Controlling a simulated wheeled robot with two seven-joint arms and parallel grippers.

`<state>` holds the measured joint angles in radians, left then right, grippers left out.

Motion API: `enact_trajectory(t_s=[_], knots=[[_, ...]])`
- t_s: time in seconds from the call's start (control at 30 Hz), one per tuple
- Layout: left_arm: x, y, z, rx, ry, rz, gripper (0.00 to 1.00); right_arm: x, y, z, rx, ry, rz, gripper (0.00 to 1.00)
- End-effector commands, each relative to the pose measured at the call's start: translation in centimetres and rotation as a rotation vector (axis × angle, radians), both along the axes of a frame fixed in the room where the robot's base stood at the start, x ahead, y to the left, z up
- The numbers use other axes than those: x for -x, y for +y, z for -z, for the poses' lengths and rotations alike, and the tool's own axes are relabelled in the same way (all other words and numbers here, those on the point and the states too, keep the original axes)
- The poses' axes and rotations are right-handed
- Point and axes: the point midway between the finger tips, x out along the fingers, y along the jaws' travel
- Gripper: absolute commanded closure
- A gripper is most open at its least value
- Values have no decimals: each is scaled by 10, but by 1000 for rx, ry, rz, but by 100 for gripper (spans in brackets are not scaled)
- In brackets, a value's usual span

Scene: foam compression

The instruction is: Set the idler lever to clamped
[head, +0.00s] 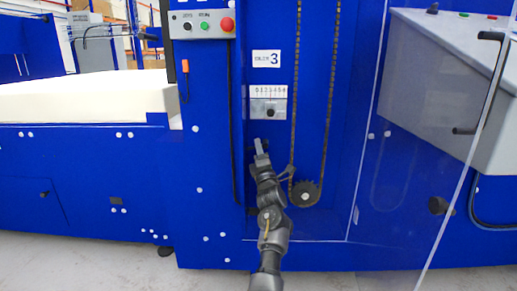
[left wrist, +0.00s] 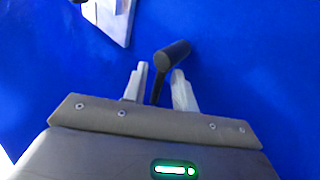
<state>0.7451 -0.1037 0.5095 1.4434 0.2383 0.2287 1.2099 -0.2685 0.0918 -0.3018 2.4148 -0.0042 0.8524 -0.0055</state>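The lever (left wrist: 173,54) has a black cylindrical handle on a thin dark shaft and stands out from the blue panel in the left wrist view. My left gripper (left wrist: 160,86) is open, with one pale finger on each side of the lever's shaft. Small gaps show between the shaft and both fingers, and the handle's end reaches beyond the fingertips. In the head view my left gripper (head: 261,146) is at the blue panel, just below the scale plate; the lever is hard to make out there. The lever's pivot and any position marks are hidden. My right gripper is not in view.
A scale plate (head: 268,106) and a label with a 3 (head: 266,58) are above my gripper. A chain (head: 295,100) and dark sprocket (head: 305,194) are close on the right. A clear door (head: 425,150) stands open farther right. A button box (head: 201,24) is at upper left.

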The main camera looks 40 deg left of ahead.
Motion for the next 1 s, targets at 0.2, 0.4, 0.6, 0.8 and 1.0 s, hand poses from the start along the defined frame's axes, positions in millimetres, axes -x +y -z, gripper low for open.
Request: enact_trajectory(t_s=[0.2,0.4,0.6,0.8,1.0], knots=[[-6,8,-6,0,1,0,72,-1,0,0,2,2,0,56],[-6,8,-6,0,1,0,72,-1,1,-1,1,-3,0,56],[-6,8,-6,0,1,0,95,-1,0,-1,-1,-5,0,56],[-6,8,-6,0,1,0,100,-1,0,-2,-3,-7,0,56],[-6,9,-5,3,-1,-3,100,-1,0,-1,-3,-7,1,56]])
